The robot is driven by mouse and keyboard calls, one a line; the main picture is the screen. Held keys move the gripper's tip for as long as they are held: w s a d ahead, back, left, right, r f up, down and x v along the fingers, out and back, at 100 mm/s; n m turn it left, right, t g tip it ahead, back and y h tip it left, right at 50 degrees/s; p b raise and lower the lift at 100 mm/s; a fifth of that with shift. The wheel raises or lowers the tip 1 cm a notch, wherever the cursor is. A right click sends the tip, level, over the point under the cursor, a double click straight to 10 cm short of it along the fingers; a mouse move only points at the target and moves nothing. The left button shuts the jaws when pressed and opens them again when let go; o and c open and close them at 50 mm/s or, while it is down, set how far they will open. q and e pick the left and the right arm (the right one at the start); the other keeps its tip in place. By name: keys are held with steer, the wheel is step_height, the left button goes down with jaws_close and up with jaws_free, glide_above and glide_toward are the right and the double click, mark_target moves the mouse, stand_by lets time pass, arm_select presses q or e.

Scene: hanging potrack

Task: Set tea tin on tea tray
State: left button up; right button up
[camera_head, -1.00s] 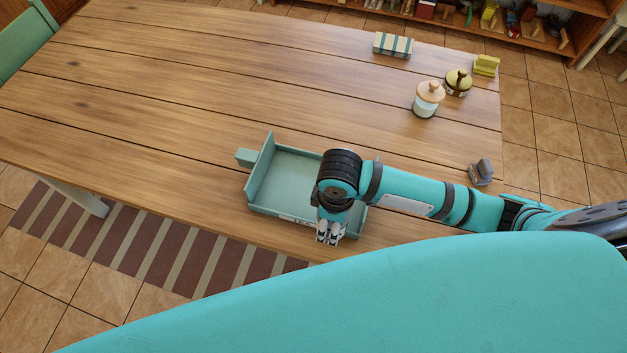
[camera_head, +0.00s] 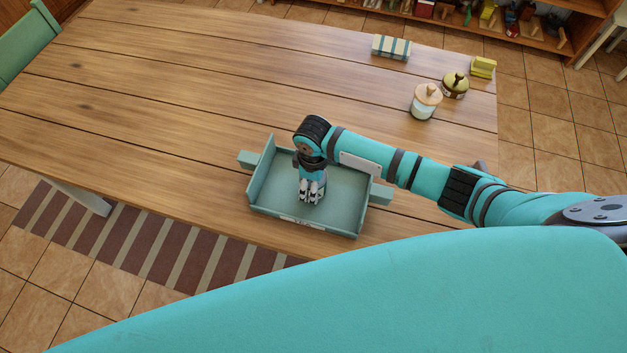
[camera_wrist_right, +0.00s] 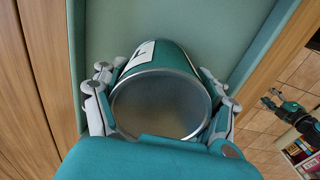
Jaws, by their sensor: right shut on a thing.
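The tea tray (camera_head: 345,190) is a teal tray with raised sides and end handles, near the front edge of the wooden table; its floor also shows in the right wrist view (camera_wrist_right: 215,25). My right gripper (camera_head: 311,200) is over the inside of the tray, left of its middle, pointing down. In the right wrist view my right gripper (camera_wrist_right: 160,105) is shut around the tea tin (camera_wrist_right: 160,105), teal with a white label and a grey metal end facing the camera. The gripper hides the tin in the head view. I cannot tell whether the tin touches the tray floor.
A jar with a wooden lid (camera_head: 425,102), a dark jar with a yellow lid (camera_head: 455,86), a striped box (camera_head: 391,47) and a yellow object (camera_head: 483,68) stand at the far right of the table (camera_head: 180,100). The table's left side is clear.

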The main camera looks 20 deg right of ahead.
steer(key=shift+f, duration=0.1)
steer(key=o, duration=1.3)
steer(key=shift+o, duration=0.2)
step_height(320, 180, up, 12)
steer(key=shift+r+b, duration=0.15)
steer(key=shift+b, duration=0.25)
